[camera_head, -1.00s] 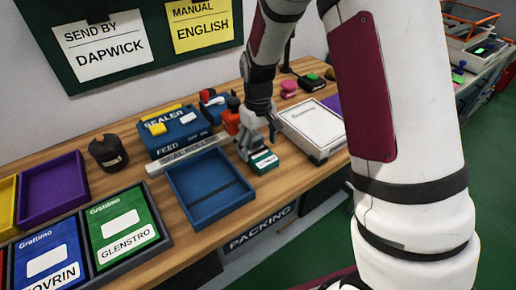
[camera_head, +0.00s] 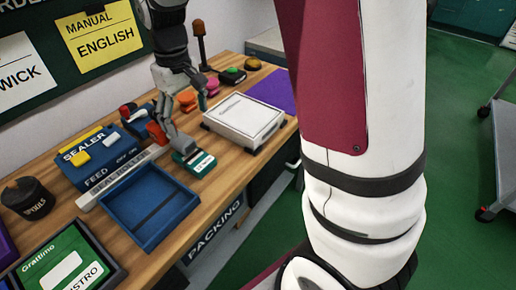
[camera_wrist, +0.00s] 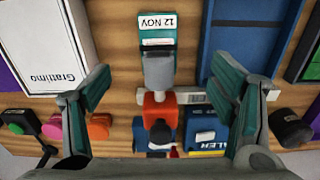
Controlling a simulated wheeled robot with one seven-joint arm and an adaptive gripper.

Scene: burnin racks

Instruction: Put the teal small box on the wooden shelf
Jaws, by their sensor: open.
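The teal small box (camera_head: 197,166) with a white label lies on the wooden packing bench, between the blue tray and the white Grattimo box. In the wrist view the teal box (camera_wrist: 157,22) is at top centre, its label reading "12 NOV". My gripper (camera_head: 190,120) is beside and just behind the box in the head view. In the wrist view my gripper (camera_wrist: 163,88) has its fingers wide apart, with nothing held between them. The teal box lies beyond the fingertips. I cannot identify a separate wooden shelf in either view.
The blue tray (camera_head: 188,206) is left of the teal box. The white Grattimo box (camera_head: 245,117) is to its right. The blue sealer (camera_head: 100,155), a red-orange object (camera_wrist: 160,108) and several coloured buttons stand behind. Green floor is open at right; a cart (camera_head: 500,150) stands at its edge.

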